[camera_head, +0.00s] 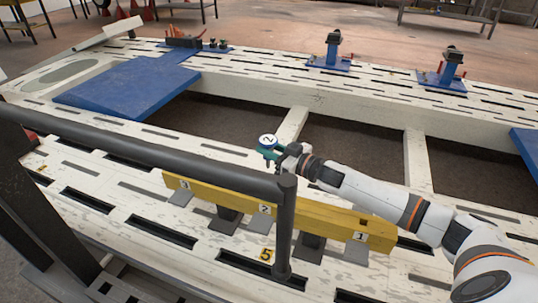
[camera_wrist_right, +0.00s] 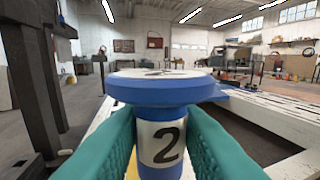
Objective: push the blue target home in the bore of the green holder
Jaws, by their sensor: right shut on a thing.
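The blue target (camera_head: 267,141) has a round head with a white top marked 2. In the right wrist view the target (camera_wrist_right: 165,92) stands upright, with a white band marked 2 on its stem. My right gripper (camera_head: 269,154) is shut on that stem, with a teal finger on each side just below the head. It holds the target above the pale slotted frame, behind the yellow bar. The stem's lower end is hidden. I cannot make out the green holder or its bore in either view. My left gripper is not in view.
A yellow bar (camera_head: 225,200) with number tags lies along the near side of the slotted frame (camera_head: 130,185). A dark rail (camera_head: 150,152) with a post crosses the foreground. A blue plate (camera_head: 125,88) lies at the left; two blue-based fixtures (camera_head: 330,61) (camera_head: 441,80) stand behind. Openings gap the frame.

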